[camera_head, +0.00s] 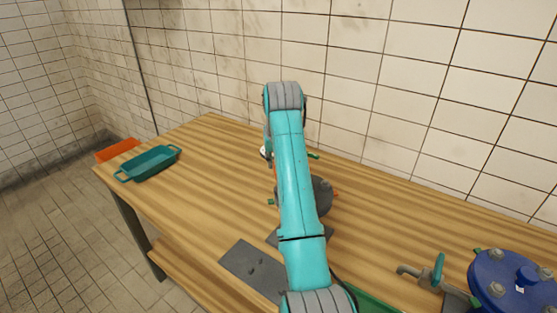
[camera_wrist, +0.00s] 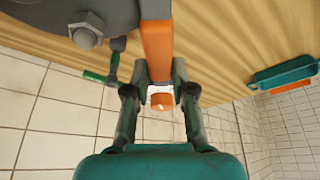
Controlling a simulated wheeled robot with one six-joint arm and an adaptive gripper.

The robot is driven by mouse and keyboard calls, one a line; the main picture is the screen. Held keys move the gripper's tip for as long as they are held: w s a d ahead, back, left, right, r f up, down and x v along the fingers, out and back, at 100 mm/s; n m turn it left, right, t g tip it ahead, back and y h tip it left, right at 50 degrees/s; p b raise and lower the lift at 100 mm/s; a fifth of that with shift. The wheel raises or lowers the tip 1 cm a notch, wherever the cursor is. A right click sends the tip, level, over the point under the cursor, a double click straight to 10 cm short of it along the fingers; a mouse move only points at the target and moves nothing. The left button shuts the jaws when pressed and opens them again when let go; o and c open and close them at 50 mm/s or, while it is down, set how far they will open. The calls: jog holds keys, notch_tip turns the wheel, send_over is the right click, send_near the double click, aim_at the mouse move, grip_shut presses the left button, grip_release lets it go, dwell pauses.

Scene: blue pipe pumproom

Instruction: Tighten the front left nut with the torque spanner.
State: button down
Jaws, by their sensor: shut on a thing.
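In the wrist view my gripper (camera_wrist: 160,97) is shut on an orange bar, which I take to be the torque spanner (camera_wrist: 157,45). The bar runs up between the fingers, and an orange and white end shows at the fingertips. Beside it, at the top left, a grey round flange (camera_wrist: 50,12) carries a hex nut (camera_wrist: 86,30). I cannot tell whether this is the front left nut. The spanner's far end is out of the picture, so its contact with a nut is hidden. In the head view my arm covers the gripper and much of the grey flange (camera_head: 322,197).
A teal tray (camera_head: 150,165) and an orange tray (camera_head: 118,149) stand at the table's left end. A grey plate (camera_head: 250,267) lies near the front. A blue flange (camera_head: 505,285) and a tap-like fitting (camera_head: 438,272) stand at the right. The tiled wall (camera_head: 400,100) is behind.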

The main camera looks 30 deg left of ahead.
jog(key=shift+r, duration=0.45)
jog(key=shift+r, duration=1.6)
